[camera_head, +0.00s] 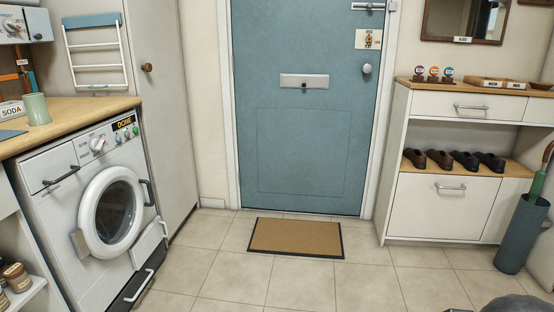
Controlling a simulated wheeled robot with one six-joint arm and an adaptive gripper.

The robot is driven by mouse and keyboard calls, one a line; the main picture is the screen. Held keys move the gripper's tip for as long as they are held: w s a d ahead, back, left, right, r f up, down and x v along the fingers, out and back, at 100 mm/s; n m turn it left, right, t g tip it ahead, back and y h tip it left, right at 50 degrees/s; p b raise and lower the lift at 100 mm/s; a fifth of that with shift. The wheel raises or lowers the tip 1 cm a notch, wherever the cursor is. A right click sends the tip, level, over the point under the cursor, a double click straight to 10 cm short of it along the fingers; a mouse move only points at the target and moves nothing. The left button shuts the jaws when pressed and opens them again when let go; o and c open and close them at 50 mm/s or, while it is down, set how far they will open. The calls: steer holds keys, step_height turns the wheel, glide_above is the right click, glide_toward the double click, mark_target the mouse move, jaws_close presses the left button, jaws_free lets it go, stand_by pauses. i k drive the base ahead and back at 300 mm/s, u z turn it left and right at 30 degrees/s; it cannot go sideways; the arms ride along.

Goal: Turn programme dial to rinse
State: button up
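The programme dial (98,144) is a pale round knob on the upper front panel of the white washing machine (60,230), at the left of the head view. Small marks surround it, too small to read, and I cannot tell which setting it points at. The round door (111,210) with dark glass is below the dial. My gripper is not in view.
A wooden worktop (75,110) with a green cup (36,109) and a SODA box (11,112) lies above the machine. A brown doormat (297,237) lies before the blue door (305,120). A shoe cabinet (445,210) and umbrella stand (522,235) are right. The tiled floor between is clear.

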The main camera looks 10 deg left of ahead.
mark_target(96, 144)
steer(key=i, duration=2.85)
steer(key=u, duration=3.15)
